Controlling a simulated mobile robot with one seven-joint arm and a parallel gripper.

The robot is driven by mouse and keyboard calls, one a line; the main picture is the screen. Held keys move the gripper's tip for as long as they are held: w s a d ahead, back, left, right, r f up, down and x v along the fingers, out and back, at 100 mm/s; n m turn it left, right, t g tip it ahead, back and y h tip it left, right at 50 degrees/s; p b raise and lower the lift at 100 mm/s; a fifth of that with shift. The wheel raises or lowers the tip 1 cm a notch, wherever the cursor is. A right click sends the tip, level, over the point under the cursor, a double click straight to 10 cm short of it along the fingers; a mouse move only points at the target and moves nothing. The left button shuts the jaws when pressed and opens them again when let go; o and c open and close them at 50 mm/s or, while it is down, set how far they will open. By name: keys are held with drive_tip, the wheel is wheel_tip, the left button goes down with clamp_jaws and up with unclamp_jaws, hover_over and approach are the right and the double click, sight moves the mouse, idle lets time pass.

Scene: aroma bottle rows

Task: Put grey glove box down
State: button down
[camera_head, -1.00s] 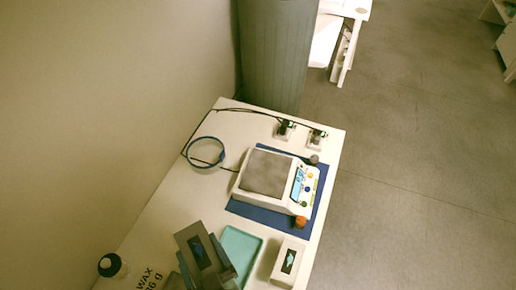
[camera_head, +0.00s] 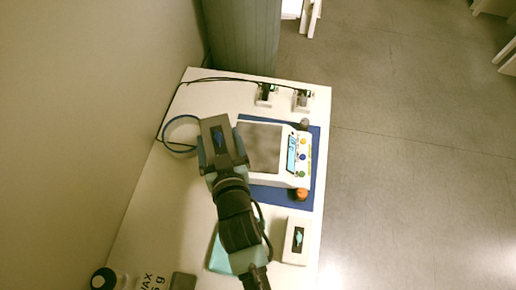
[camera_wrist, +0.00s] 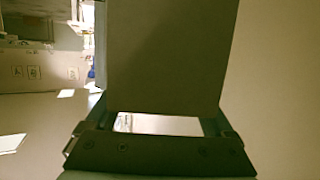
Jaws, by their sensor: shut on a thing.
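The grey glove box (camera_head: 213,132), with a dark slot and a blue glove in its top, is in my gripper (camera_head: 224,163). In the head view it is over the table, between the blue-rimmed ring and the scale, covering part of the scale's left side. Whether it touches the table cannot be told. In the wrist view the grey box (camera_wrist: 165,55) fills the middle as a plain dark face, and my gripper (camera_wrist: 155,140) is shut on it. My arm hides part of the teal tray.
The scale (camera_head: 262,148) stands on a blue mat (camera_head: 315,150). The blue-rimmed ring (camera_head: 166,133) is at left. A white glove box (camera_head: 297,255) is at the front right, beside the teal tray (camera_head: 220,257). The white table (camera_head: 160,215) is clear at left front.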

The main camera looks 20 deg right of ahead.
drive_tip(key=w+d+r+m+g+h+b, duration=0.15)
drive_tip(key=w+d+m+h+b, duration=0.3)
drive_tip(key=d+b, duration=0.55)
wheel_tip(320, 180, down, 10)
drive_tip(key=d, duration=0.1)
drive_tip(key=shift+w+h+p, duration=0.25)
drive_tip(key=shift+h+p, duration=0.05)
drive_tip(key=shift+h, duration=0.05)
drive_tip(key=shift+d, duration=0.1)
unclamp_jaws()
drive_tip(key=shift+f, duration=0.1)
